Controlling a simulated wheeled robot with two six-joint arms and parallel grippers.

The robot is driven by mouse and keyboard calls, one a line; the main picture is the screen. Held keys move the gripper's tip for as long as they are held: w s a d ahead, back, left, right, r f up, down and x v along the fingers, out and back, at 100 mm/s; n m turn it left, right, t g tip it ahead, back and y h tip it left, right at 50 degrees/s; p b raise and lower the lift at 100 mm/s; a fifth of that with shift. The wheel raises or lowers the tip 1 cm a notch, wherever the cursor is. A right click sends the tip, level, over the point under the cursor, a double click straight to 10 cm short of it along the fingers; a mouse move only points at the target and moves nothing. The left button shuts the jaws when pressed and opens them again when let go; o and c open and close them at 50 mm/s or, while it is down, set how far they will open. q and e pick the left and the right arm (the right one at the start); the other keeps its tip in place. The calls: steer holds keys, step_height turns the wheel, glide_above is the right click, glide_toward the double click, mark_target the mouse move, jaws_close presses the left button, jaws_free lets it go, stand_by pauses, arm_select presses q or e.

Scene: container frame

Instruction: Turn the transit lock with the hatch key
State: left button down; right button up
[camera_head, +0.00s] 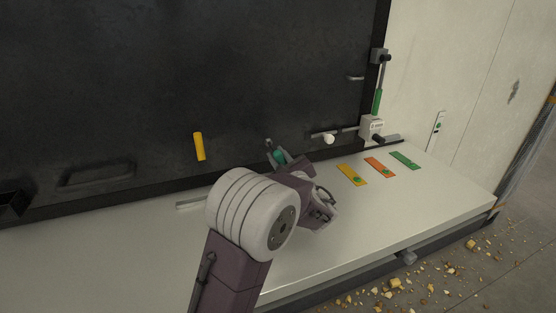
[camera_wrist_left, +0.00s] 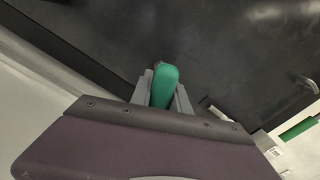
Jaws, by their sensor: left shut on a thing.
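My left gripper (camera_head: 279,156) is over the back of the pale ledge, close to the dark panel. It is shut on a green-handled tool, likely the hatch key (camera_head: 278,156). In the left wrist view the rounded green handle (camera_wrist_left: 165,84) stands between the two grey fingers (camera_wrist_left: 163,95); the tool's far end is mostly hidden. A grey lock box (camera_head: 371,128) with a rod and a green-sleeved upright lever (camera_head: 377,102) is at the panel's right edge, right of the gripper and apart from it; it is probably the transit lock. My right gripper is not in view.
Yellow (camera_head: 351,174), orange (camera_head: 379,167) and green (camera_head: 404,160) plates lie on the ledge (camera_head: 440,193) right of my arm. A yellow bar (camera_head: 199,146) is on the dark panel (camera_head: 150,80). A white-ended knob (camera_head: 328,139) sticks out near the lock. Rubble (camera_head: 395,284) litters the floor.

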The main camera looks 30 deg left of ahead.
arm_select(q)
steer(key=shift+s+d+n+b, duration=0.15)
steer(key=shift+n+b, duration=0.5)
steer(key=shift+n, duration=0.35)
steer(key=shift+f+n+b, duration=0.15)
steer(key=shift+n+b, duration=0.45)
steer(key=shift+n, duration=0.4)
steer(key=n+b, duration=0.2)
steer(key=n, duration=0.2)
steer(key=shift+f+n+b, duration=0.15)
steer(key=shift+n+b, duration=2.35)
steer(key=shift+b, duration=1.9)
steer(key=shift+n+b, duration=1)
steer(key=shift+b, duration=0.7)
steer(key=shift+n+b, duration=0.4)
